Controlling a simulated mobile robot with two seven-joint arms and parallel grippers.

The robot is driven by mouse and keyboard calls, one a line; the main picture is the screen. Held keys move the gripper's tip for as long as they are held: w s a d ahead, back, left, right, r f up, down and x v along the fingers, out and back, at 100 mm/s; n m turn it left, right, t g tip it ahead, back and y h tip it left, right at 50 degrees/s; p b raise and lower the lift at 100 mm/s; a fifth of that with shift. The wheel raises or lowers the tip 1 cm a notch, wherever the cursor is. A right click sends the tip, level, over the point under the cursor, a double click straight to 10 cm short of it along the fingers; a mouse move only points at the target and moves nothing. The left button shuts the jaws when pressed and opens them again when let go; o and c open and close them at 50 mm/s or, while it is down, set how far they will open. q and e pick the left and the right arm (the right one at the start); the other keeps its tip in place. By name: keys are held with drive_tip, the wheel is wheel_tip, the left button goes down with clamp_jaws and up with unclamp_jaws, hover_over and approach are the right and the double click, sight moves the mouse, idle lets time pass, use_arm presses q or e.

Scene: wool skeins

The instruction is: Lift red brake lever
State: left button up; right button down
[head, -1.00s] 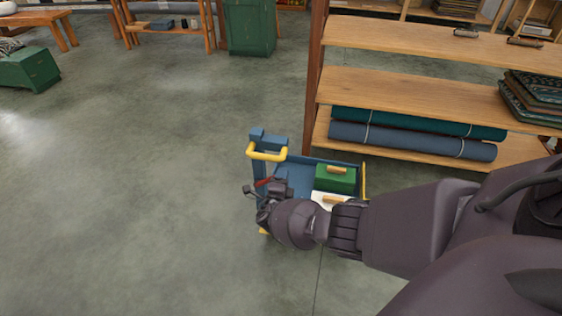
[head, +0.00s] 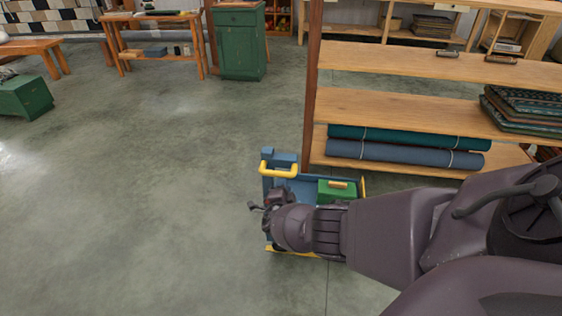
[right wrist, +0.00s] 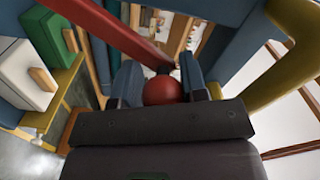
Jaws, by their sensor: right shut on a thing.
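The red brake lever (right wrist: 110,28) is a red bar with a round red knob (right wrist: 163,91), seen in the right wrist view. My right gripper (right wrist: 160,84) is shut on the knob, with a finger on each side of it. In the head view my right gripper (head: 262,205) is at the near left end of a blue cart (head: 303,187), below its yellow handle (head: 279,171). My gripper and arm hide the lever there. My left gripper is not in view.
A green box (head: 336,194) lies on the cart, partly behind my right forearm. A wooden shelf (head: 400,107) with rolled cloth (head: 404,154) stands close behind the cart. The grey floor (head: 130,200) to the left is clear. A green cabinet (head: 239,45) stands farther back.

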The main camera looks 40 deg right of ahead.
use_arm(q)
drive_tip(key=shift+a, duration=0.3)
use_arm(e)
drive_tip(key=shift+w+a+r, duration=0.35)
drive_tip(key=shift+w+r, duration=0.05)
drive_tip(key=shift+w, duration=0.1)
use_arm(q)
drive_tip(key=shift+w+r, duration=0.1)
use_arm(e)
drive_tip(key=shift+a, duration=0.1)
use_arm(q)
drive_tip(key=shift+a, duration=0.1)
use_arm(e)
drive_tip(key=c, duration=0.8)
unclamp_jaws()
drive_tip(key=shift+w+a+f, duration=0.1)
drive_tip(key=shift+f, duration=0.05)
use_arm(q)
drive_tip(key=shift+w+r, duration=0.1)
